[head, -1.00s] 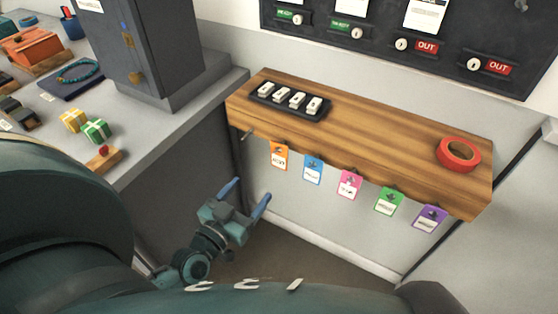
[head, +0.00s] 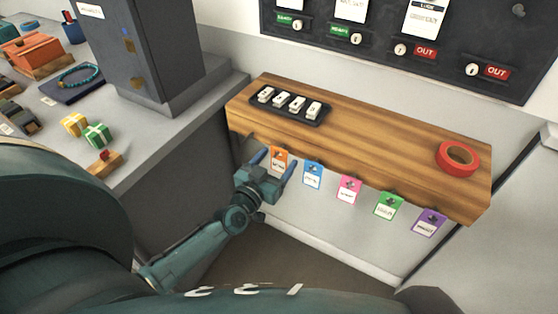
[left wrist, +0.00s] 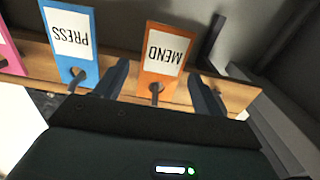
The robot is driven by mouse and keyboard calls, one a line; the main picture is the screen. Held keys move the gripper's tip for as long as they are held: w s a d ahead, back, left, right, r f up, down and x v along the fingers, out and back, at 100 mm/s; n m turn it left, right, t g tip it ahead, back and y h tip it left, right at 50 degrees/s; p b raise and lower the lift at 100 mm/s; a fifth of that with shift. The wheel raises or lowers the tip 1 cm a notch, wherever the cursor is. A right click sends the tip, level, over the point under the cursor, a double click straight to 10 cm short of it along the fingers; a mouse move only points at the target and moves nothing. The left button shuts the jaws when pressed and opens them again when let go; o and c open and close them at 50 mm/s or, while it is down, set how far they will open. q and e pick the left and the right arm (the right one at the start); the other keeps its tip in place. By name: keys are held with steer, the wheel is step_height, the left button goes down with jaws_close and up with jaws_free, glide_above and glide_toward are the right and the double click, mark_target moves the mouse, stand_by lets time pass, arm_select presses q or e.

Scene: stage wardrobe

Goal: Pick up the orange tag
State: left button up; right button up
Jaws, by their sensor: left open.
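The orange tag (head: 279,159) hangs at the left end of a row of tags on the front edge of a wooden shelf (head: 360,133). In the left wrist view the orange tag (left wrist: 165,55) reads MEND and hangs from a hook. My left gripper (head: 274,168) is open, with its fingers pointing up toward the shelf edge at the orange tag. In the left wrist view, the left gripper's fingers (left wrist: 158,88) stand on either side of the tag's hook end, apart from the tag as far as I can see. My right gripper is not in view.
A blue tag (head: 313,174) hangs close to the right, then pink (head: 349,189), green (head: 389,206) and purple (head: 430,223) tags. A black tray (head: 291,106) and red tape roll (head: 457,158) lie on the shelf. A grey counter (head: 165,123) stands left.

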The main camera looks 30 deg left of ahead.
arm_select(q)
steer(key=shift+w, duration=0.1)
steer(key=shift+c, duration=0.2)
steer(key=shift+c, duration=0.7)
steer(key=c, duration=0.9)
steer(key=shift+o, duration=0.2)
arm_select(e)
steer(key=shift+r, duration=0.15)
